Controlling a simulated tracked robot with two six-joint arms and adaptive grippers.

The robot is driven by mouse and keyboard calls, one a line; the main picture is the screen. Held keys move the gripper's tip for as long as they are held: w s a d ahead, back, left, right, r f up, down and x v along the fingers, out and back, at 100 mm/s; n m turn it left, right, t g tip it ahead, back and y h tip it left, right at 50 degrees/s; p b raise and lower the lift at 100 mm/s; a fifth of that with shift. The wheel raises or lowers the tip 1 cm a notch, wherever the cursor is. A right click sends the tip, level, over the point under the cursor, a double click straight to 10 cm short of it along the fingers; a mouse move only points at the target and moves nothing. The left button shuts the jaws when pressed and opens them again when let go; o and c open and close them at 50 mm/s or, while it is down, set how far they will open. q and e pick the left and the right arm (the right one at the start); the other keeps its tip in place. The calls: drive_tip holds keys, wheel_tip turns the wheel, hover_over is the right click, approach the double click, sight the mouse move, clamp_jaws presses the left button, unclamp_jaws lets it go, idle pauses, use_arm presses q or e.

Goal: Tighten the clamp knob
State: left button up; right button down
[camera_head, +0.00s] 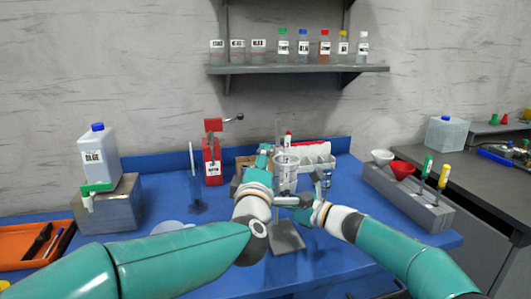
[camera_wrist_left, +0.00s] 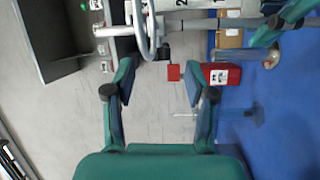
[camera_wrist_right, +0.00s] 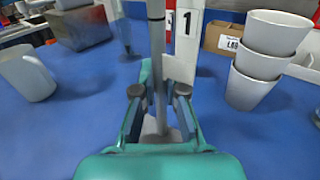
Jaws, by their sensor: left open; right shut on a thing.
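A lab stand has a grey base plate (camera_head: 288,238) and a thin upright rod (camera_wrist_right: 156,60). A grey clamp (camera_head: 292,200) is on it at mid height, mostly covered by my grippers. In the left wrist view metal clamp parts (camera_wrist_left: 145,35) show at the top, with a small dark piece that may be the knob (camera_wrist_left: 163,52). My left gripper (camera_wrist_left: 160,75) is open, with nothing between its fingers. It also shows in the head view (camera_head: 263,160), beside a clear vessel (camera_head: 286,172). My right gripper (camera_wrist_right: 160,95) is shut at the stand's rod; its exact contact is partly hidden.
A red box (camera_head: 211,160) with a crank stands behind left. A blue-capped jug (camera_head: 97,155) sits on a metal block at the left. An orange tray (camera_head: 22,246) is at the front left. A grey rack (camera_head: 408,198) with funnels is at the right. White cups (camera_wrist_right: 262,60) stand near the right gripper.

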use_arm(q)
drive_tip(key=w, duration=0.5)
drive_tip(key=shift+w+d+r, duration=0.1)
drive_tip(key=shift+w+r, duration=0.1)
drive_tip(key=shift+w, duration=0.15)
clamp_jaws()
drive_tip(key=shift+f+m+t, duration=0.15)
drive_tip(key=shift+m+t, duration=0.15)
drive_tip(key=shift+t, duration=0.2)
unclamp_jaws()
